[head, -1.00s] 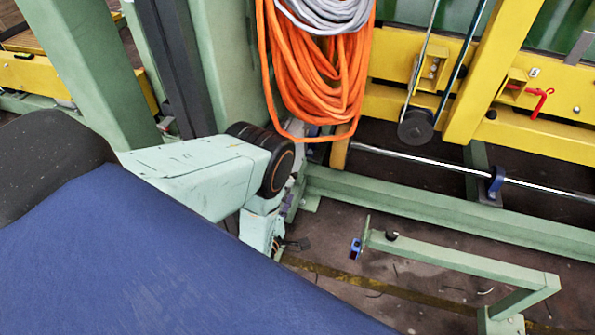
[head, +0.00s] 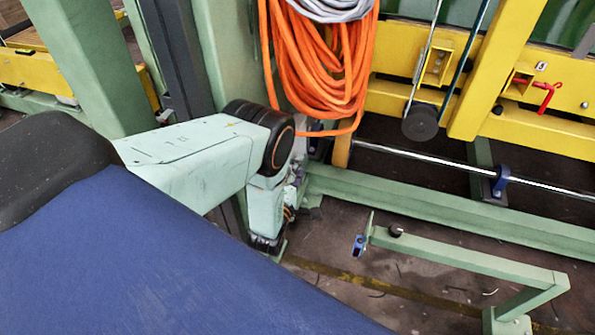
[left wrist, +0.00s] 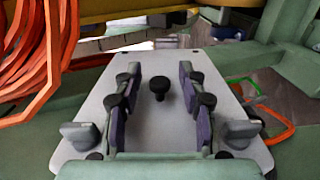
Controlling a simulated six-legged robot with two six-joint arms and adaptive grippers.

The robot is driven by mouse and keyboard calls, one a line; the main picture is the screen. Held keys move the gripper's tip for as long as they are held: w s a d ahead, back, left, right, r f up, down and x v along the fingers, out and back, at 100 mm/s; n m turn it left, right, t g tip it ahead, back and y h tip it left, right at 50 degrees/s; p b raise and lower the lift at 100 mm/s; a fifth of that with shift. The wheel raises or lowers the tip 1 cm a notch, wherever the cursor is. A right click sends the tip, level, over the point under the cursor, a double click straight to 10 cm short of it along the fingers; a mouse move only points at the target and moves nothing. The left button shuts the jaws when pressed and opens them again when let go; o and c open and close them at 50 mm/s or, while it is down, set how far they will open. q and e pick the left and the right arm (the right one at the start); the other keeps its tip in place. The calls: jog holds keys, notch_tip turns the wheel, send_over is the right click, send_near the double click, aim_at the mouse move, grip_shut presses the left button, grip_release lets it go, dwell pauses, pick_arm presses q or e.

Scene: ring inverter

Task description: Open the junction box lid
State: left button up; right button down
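In the left wrist view, a light grey plate, which looks like the junction box lid (left wrist: 158,128), fills the middle. A black knob (left wrist: 159,88) stands up at its centre. My left gripper (left wrist: 158,72) is open, with one dark finger on each side of the knob and a gap to it on both sides. Whether the fingertips touch the plate I cannot tell. In the head view, my left arm reaches down beside the green post; its fingers are not clear there, and I cannot make out the lid. My right gripper is in neither view.
An orange cable coil (head: 315,70) hangs close to my left wrist and shows at the left in the wrist view. A green floor rail (head: 430,212) and a low green bracket (head: 460,258) stand to the right. A yellow frame (head: 515,70) is behind.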

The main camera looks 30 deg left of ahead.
pick_arm(q)
grip_shut()
dwell(0.6)
